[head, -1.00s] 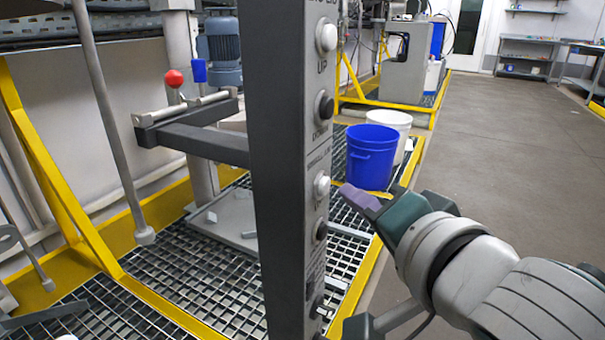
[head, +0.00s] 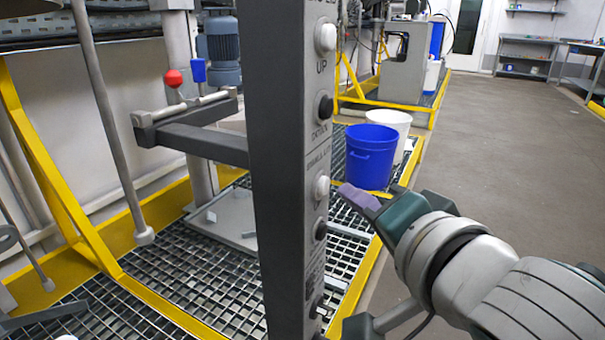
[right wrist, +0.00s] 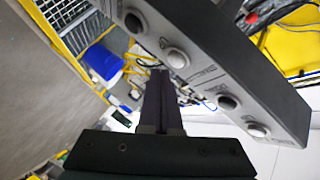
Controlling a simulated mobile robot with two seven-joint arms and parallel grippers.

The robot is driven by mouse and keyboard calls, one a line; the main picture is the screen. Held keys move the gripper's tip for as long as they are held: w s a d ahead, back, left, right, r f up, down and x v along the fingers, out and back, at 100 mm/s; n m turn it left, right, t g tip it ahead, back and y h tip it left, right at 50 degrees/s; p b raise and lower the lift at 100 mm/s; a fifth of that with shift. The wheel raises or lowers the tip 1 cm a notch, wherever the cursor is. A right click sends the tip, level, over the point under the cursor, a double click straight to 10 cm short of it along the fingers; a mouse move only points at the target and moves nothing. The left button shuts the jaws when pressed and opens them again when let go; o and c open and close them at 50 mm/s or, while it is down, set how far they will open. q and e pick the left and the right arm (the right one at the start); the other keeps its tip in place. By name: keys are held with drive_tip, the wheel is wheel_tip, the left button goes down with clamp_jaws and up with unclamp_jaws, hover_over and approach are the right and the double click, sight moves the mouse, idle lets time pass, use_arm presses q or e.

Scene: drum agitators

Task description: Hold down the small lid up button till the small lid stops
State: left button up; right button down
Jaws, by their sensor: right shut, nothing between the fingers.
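The dark grey control post (head: 287,200) stands upright in the middle of the head view, with a column of round buttons on its right face. The small lid up button (head: 321,187) is the pale one just below the small lid label; it also shows in the right wrist view (right wrist: 175,58). A black button (head: 320,229) sits below it. My right gripper (head: 346,191) is shut and empty, its purple fingertips just right of the pale button. In the right wrist view the fingertips (right wrist: 155,72) end close beside that button; contact cannot be told. My left gripper is not seen.
Another pale up button (head: 325,37) and black down button (head: 325,107) sit higher on the post. A blue bucket (head: 371,157) and a white bucket (head: 402,125) stand behind. A yellow-edged grating (head: 200,285) lies below. Open floor (head: 490,170) extends to the right.

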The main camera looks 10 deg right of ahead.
drive_tip(key=shift+w+a, duration=0.1)
drive_tip(key=shift+a, duration=0.05)
drive_tip(key=shift+w+a, duration=0.15)
drive_tip(key=shift+a, duration=0.1)
